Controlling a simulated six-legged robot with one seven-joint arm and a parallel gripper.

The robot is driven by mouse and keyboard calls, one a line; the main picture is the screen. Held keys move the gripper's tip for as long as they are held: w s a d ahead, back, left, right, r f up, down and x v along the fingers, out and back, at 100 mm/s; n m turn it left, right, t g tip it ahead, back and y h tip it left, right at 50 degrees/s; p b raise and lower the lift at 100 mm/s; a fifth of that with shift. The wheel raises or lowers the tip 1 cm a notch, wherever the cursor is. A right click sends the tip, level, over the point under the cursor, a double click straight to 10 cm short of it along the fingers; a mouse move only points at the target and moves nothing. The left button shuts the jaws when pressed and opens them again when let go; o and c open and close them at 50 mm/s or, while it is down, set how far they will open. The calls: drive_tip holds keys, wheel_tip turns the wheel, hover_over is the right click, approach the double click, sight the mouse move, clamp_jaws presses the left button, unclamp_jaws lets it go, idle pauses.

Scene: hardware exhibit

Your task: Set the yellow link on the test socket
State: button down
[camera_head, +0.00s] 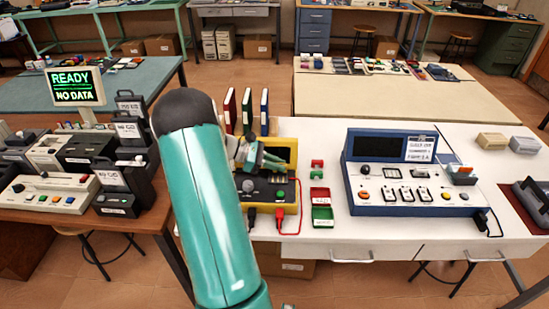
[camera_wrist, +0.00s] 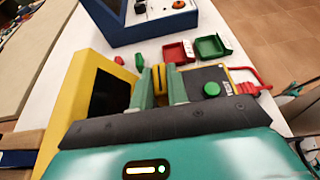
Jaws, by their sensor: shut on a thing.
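The yellow link (camera_wrist: 159,77) shows upright between the two teal fingers of my gripper (camera_wrist: 161,86) in the wrist view. My gripper is shut on it. In the head view my gripper (camera_head: 259,156) is over the yellow tester (camera_head: 291,159), and my teal arm covers the tester's left part. The tester also shows in the wrist view (camera_wrist: 78,89), with a dark screen and a green button (camera_wrist: 211,89). The test socket is not clearly seen; the fingers hide the panel beneath them. I cannot tell whether the link touches the panel.
A red tray (camera_head: 320,196) and a green tray (camera_head: 322,216) lie right of the tester, near small red pieces (camera_head: 317,164). A blue console (camera_head: 400,188) stands farther right. Binders (camera_head: 247,110) stand behind the tester. A red lead (camera_head: 291,231) hangs at its front.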

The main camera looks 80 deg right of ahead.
drive_tip(key=shift+w+f, duration=0.1)
drive_tip(key=shift+f, duration=1.15)
drive_tip(key=shift+w, duration=0.25)
drive_tip(key=shift+f, duration=0.7)
idle(0.5)
drive_tip(key=c, duration=1.6)
unclamp_jaws()
drive_tip(key=shift+c, duration=0.2)
drive_tip(key=shift+v, duration=5.5)
drive_tip(key=shift+w, duration=0.1)
